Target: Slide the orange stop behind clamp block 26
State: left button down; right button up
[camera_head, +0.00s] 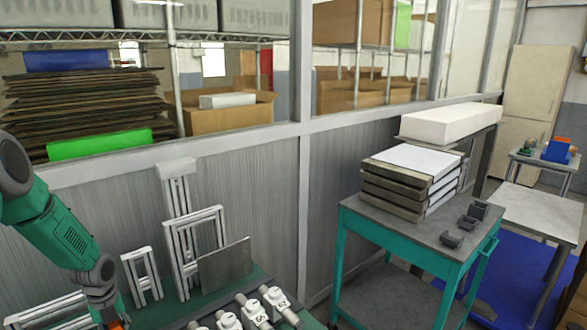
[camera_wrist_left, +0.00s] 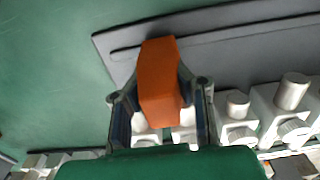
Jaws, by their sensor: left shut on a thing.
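My left gripper (camera_wrist_left: 160,95) is shut on the orange stop (camera_wrist_left: 157,75), a block whose long side runs up the left wrist view between the fingers. In the head view, a small orange part of the stop (camera_head: 121,324) shows at the bottom left, under my left arm. A row of white clamp blocks with round knobs runs along the bottom edge of the head view, with one block at the right end (camera_head: 277,300). Their numbers are too small to read surely, so I cannot tell which is 26. In the left wrist view, clamp blocks (camera_wrist_left: 238,122) stand behind and right of the fingers.
The green table carries metal frames (camera_head: 190,240) and an upright grey plate (camera_head: 225,265) behind the blocks. A dark grey slotted plate (camera_wrist_left: 230,45) shows beyond the stop. A teal cart (camera_head: 400,232) with stacked slabs stands to the right.

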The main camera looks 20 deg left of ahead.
pick_arm(q)
jog(key=shift+s+a+f+p, duration=0.1)
jog(key=shift+s+a+p, duration=0.25)
jog(key=shift+s, duration=0.55)
jog(key=shift+s+a+r+p, duration=0.1)
jog(key=shift+s+a+p, duration=0.15)
jog(key=shift+s, duration=0.65)
jog(key=shift+s+a+f+p, duration=0.1)
jog(key=shift+s+a+p, duration=0.25)
jog(key=shift+s, duration=0.55)
jog(key=c, duration=1.4)
grip_release()
jog(key=shift+o, duration=0.2)
jog(key=shift+w, duration=0.15)
jog(key=shift+w, duration=0.1)
